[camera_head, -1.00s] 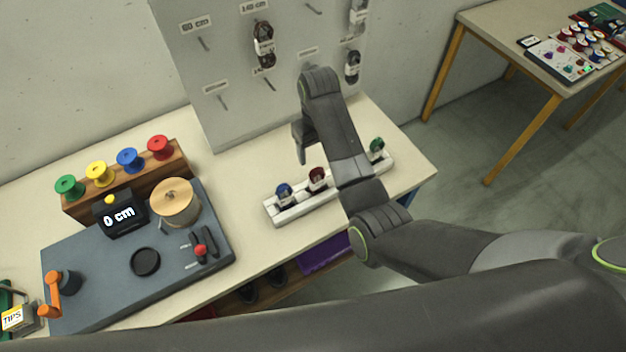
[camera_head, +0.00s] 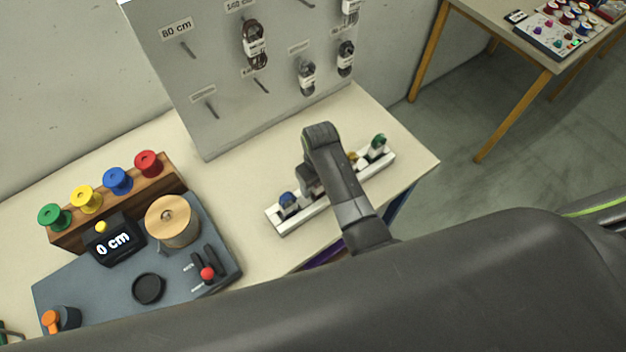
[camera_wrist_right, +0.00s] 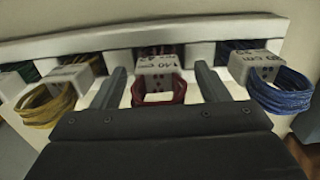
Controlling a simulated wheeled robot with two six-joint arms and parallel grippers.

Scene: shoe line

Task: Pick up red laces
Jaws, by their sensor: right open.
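The red laces (camera_wrist_right: 160,92), a bundle in a white paper band marked 140 cm, sit in the white rack (camera_wrist_right: 105,40) in the right wrist view. My right gripper (camera_wrist_right: 162,74) is open, with one finger on each side of the red bundle's band. I cannot tell whether the fingers touch it. In the head view the right gripper (camera_head: 309,181) is low over the middle of the white rack (camera_head: 280,227), and the arm hides the red laces there. My left gripper is not in view.
Blue laces (camera_wrist_right: 280,92) and yellow laces (camera_wrist_right: 45,108) flank the red ones closely; green laces (camera_head: 377,147) sit at the rack's far end. A pegboard (camera_head: 215,60) stands behind. A winding machine (camera_head: 105,275) and spools are at left. The table between is clear.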

